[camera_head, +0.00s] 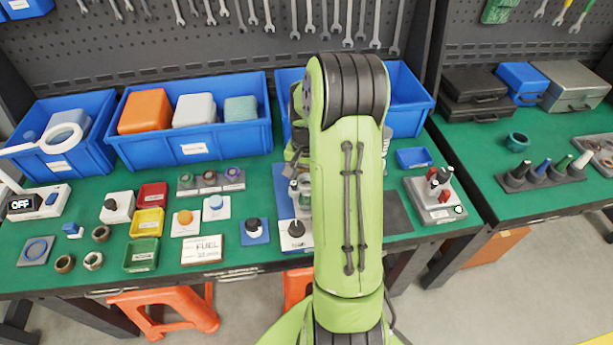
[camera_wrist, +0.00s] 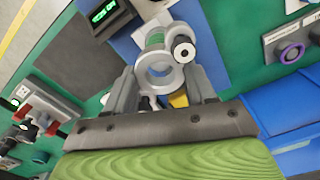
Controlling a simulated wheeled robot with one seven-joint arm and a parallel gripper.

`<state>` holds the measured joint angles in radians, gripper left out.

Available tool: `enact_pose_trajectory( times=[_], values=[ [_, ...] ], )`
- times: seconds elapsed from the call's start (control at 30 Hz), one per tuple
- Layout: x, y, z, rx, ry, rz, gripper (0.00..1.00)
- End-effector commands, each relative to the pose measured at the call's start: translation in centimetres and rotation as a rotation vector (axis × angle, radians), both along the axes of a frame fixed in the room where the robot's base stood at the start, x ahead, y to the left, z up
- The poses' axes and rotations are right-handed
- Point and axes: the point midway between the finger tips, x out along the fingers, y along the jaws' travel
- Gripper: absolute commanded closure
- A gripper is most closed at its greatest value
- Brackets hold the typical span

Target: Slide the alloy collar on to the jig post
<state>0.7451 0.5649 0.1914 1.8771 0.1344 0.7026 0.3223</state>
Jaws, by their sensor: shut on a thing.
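The alloy collar (camera_wrist: 158,72) is a grey metal ring with an open bore, seen between the fingertips of my gripper (camera_wrist: 160,84) in the wrist view. The gripper is shut on its sides. Just beyond the collar, to its upper right, is a pale round piece with a black centre (camera_wrist: 183,50), which may be the jig post's top; the collar appears beside it, and I cannot tell whether they touch. In the head view my arm covers most of this spot, and only a sliver of grey parts shows left of it.
Blue bins (camera_head: 190,150) line the back of the green bench (camera_head: 100,275). A grey block with red and black knobs (camera_head: 436,198) stands right of my arm. Small coloured trays and knobs crowd the left. A device with a green display (camera_wrist: 104,14) is near the collar.

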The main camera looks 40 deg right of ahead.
Motion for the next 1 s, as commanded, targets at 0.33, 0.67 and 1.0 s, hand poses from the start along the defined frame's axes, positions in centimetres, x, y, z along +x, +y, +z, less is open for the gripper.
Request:
enact_pose_trajectory(
  times=[0.33,0.67,1.0],
  values=[
    [0.02,-0.01,-0.09,-0.001,-0.001,0.000,0.81],
    [0.02,0.00,-0.59,0.000,-0.001,0.000,0.81],
    [0.01,0.00,-0.74,-0.001,-0.001,0.000,0.18]
  ],
)
